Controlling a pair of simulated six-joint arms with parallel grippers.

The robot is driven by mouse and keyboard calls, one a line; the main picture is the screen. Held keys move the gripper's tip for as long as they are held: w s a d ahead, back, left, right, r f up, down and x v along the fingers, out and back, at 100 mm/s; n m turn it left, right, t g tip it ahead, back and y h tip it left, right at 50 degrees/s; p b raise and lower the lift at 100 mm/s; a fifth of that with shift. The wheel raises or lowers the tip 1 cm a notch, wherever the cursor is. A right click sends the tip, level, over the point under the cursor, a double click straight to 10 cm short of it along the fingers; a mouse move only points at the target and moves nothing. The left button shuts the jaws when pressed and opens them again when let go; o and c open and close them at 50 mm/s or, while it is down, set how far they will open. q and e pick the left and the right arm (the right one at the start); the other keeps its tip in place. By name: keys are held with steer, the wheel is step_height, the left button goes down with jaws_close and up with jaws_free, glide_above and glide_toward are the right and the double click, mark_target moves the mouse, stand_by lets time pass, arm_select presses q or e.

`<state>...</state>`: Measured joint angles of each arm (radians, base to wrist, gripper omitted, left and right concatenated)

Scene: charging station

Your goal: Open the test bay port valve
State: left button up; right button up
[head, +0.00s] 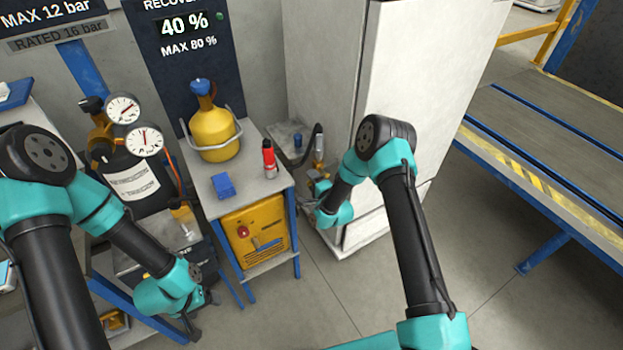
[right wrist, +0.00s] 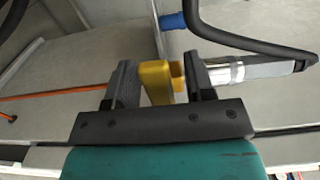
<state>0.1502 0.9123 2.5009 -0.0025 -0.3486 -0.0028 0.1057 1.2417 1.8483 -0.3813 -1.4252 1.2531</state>
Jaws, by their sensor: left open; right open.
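The test bay port valve shows in the right wrist view as a yellow handle (right wrist: 155,82) with a silver and black fitting (right wrist: 228,73) to its right. My right gripper (right wrist: 162,85) is open, with one finger on each side of the yellow handle. I cannot tell whether either finger touches it. In the head view my right gripper (head: 318,187) is low beside the white cabinet, below the silver fitting (head: 319,145); my wrist hides most of the valve there. My left gripper (head: 191,322) is low at the left, pointing down, away from the valve, and looks empty.
A black hose (head: 307,143) arches beside the fitting, and the white cabinet (head: 400,60) stands close on the right. Left of the valve is a bench (head: 225,180) with a yellow cylinder (head: 212,130), a red bottle (head: 269,160) and a blue block (head: 223,186). Floor in front is open.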

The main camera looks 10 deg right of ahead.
steer(key=shift+w+a, duration=0.1)
steer(key=shift+w, duration=0.25)
steer(key=shift+c, duration=0.2)
jaws_close()
